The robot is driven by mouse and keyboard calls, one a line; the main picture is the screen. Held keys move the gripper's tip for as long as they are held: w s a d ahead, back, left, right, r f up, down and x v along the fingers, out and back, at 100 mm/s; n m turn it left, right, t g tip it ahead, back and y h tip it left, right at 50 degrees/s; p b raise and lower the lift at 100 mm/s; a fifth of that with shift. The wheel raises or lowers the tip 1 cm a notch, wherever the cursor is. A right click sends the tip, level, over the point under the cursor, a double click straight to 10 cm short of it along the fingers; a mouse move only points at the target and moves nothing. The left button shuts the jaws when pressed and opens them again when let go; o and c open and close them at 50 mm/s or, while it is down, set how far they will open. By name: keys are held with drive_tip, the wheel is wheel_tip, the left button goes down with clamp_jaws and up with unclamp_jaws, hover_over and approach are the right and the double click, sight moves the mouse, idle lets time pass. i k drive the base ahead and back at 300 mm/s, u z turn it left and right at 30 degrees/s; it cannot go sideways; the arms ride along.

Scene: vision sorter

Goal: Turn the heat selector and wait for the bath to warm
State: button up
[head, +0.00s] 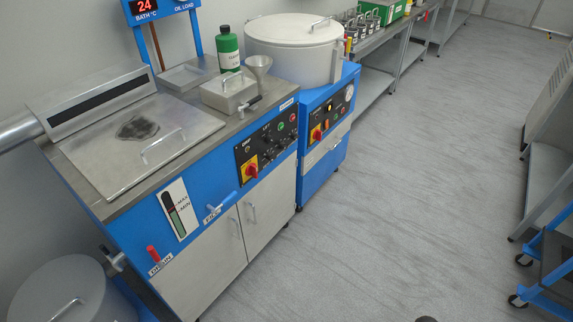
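The blue bath cabinet (120,222) stands at the left with a closed metal lid (140,140) on its top. A red display (145,7) above it reads 24, over the label BATH °C. Its black control panel (268,142) carries small dark knobs (267,141), a green button (281,126) and a red rotary switch (247,171) on a yellow plate. The panel lettering is too small to tell which knob is the heat selector, or where it points. My gripper is not in view.
Beside the bath is a blue machine with a round grey drum (293,50) and its own panel (328,115). A green bottle (228,50) and funnel (258,66) stand on the bath top. Grey floor (400,190) is clear in front; a blue cart (545,268) is at right.

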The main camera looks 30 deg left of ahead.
sight(270, 156)
drive_tip(key=u, duration=0.05)
drive_tip(key=i, duration=0.4)
drive_tip(key=u, duration=3.4)
drive_tip(key=i, duration=0.4)
drive_tip(key=z, duration=0.55)
